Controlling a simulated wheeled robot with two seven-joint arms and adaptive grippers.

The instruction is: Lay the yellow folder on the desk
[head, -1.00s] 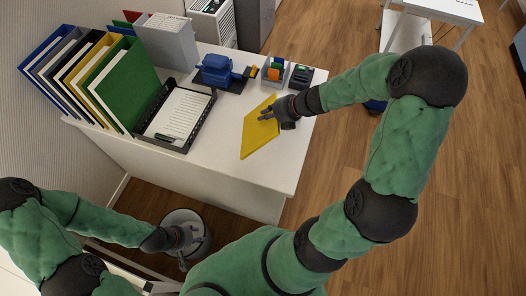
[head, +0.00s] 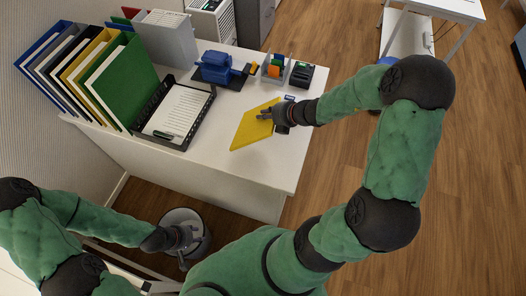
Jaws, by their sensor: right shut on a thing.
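The yellow folder (head: 250,131) is a flat yellow sheet-like thing at the right part of the white desk (head: 220,165). My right gripper (head: 265,115) is shut on the folder's upper right edge. The folder looks slanted and close over the desk; I cannot tell whether its lower edge touches the top. My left gripper (head: 190,245) hangs low beside the desk, in front of a round grey thing, away from the folder. Its fingers are too small and dark to tell their opening.
A black tray (head: 178,145) with papers stands left of the folder. Coloured binders (head: 125,85) stand at the left. A blue hole punch (head: 217,68), a pen holder (head: 275,70) and a dark box (head: 301,74) line the back. Bare desk lies around the folder.

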